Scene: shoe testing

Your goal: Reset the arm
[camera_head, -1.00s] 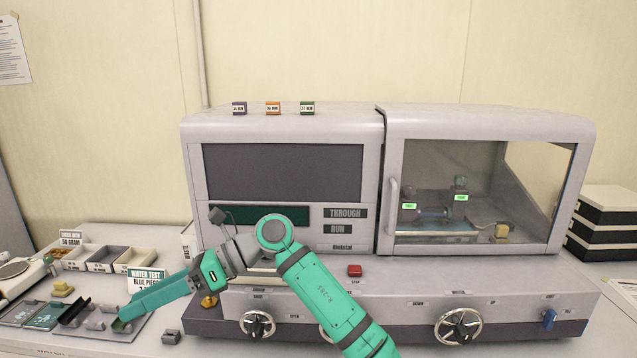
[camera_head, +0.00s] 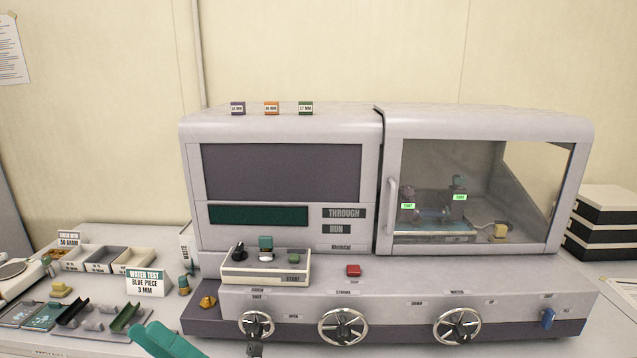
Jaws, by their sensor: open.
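My teal gripper (camera_head: 165,341) shows only in part at the bottom edge, left of centre. One long teal finger piece is visible, and the rest of the hand is cut off by the frame. It is open, and I see nothing held in it. The rest of my arm is out of view.
The grey testing machine (camera_head: 280,128) fills the middle, with a closed glass door (camera_head: 480,190) at right. A white button box (camera_head: 264,280), red button (camera_head: 353,270) and several handwheels are along its front.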

